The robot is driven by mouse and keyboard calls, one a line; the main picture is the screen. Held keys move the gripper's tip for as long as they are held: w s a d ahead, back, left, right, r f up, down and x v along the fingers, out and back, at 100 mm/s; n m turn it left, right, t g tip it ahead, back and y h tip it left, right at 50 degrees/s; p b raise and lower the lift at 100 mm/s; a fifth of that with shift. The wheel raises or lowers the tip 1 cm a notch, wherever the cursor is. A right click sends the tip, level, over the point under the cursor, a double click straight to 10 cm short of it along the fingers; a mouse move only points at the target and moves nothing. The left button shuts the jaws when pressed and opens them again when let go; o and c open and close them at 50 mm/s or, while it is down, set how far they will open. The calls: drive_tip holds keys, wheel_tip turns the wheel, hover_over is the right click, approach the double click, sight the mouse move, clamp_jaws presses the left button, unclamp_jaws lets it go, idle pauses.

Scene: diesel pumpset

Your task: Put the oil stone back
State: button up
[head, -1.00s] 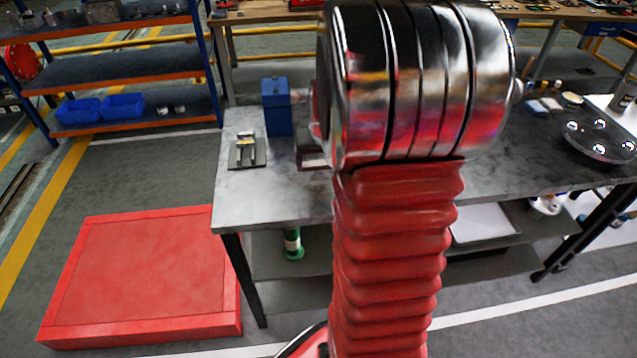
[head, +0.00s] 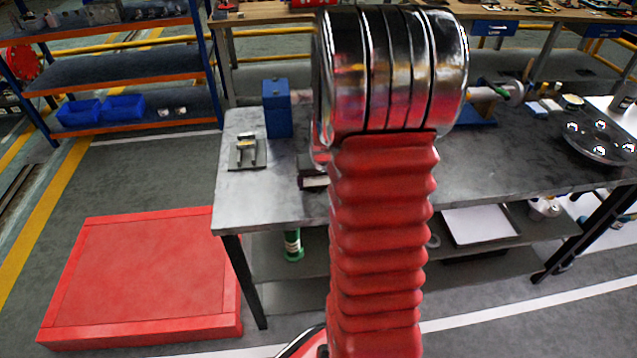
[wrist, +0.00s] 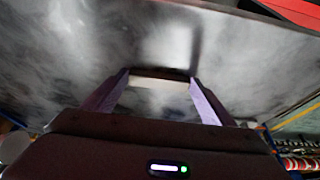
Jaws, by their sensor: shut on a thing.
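In the wrist view my gripper (wrist: 160,92) is shut on the oil stone (wrist: 158,84), a small block with a pale face and a dark upper edge, held across the fingertips. Grey worktop shows beyond and below it, with a dark shadow patch close by. I cannot tell whether the stone touches the top. In the head view my arm hides most of the gripper. A small dark and pale end piece shows left of the arm over the bench (head: 265,205), and I cannot tell stone from gripper there.
A blue box (head: 277,108) and a small metal fixture on a plate (head: 247,154) stand on the bench's left end. A domed round metal part (head: 598,138) lies at the right. A red platform (head: 145,275) is on the floor. The left front of the bench top is clear.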

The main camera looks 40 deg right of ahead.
drive_tip(key=o, duration=0.9)
drive_tip(key=shift+r, duration=0.1)
drive_tip(key=shift+v, duration=5.95)
drive_tip(key=shift+a, duration=0.1)
